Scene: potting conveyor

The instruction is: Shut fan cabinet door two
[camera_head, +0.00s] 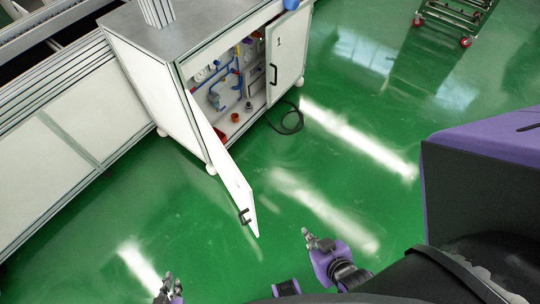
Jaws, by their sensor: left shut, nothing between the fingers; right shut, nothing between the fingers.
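The fan cabinet (148,72) is a white box with a grey top, standing at the upper middle. Its nearer door (226,170) is swung wide open toward me, with a black handle (244,216) near its free end; no number shows on the side I see. The other door (286,55) bears a "1" and covers the far part of the front. My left gripper (169,286) is shut and empty at the bottom edge, partly cut off. My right gripper (309,238) is shut and empty, low and right of the open door's free end, apart from it.
Blue pipes (229,75) and small parts show inside the cabinet. A black hose (291,122) lies on the floor by its front. A conveyor frame (50,148) runs along the left. A wheeled cart (452,17) stands at the upper right. The green floor between is clear.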

